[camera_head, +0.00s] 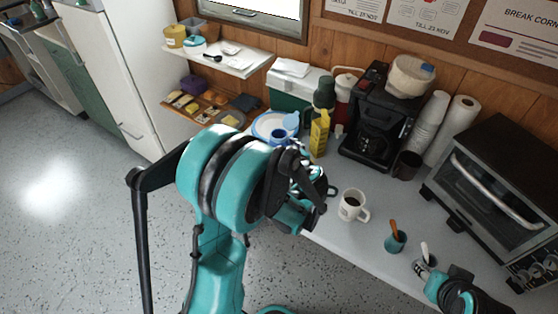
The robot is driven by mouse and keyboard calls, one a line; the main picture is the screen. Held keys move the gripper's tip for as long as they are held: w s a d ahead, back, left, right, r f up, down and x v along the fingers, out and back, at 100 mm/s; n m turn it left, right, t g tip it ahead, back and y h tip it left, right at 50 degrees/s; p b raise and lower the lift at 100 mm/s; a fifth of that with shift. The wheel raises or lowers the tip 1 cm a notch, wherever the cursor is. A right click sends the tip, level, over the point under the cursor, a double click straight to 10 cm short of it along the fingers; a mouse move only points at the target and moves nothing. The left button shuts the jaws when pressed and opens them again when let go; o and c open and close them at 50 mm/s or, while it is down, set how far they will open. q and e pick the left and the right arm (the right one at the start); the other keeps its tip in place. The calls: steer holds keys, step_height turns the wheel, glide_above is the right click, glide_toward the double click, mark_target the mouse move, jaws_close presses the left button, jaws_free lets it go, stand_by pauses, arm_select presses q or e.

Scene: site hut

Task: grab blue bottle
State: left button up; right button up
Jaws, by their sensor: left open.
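No thing is plainly a blue bottle. The nearest match is a small blue object (279,135) standing by a blue-rimmed plate (262,122) on the counter; my left arm partly hides that area. My left gripper (322,190) is open, over the counter's front edge, nearer the camera than the blue object and left of the white mug. I see nothing between its fingers.
A mug of coffee (352,206) and a teal cup (395,242) stand near the front edge. A toaster oven (500,190) fills the right.

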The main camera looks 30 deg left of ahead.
arm_select(q)
jaws_close()
steer(key=shift+r, duration=0.2)
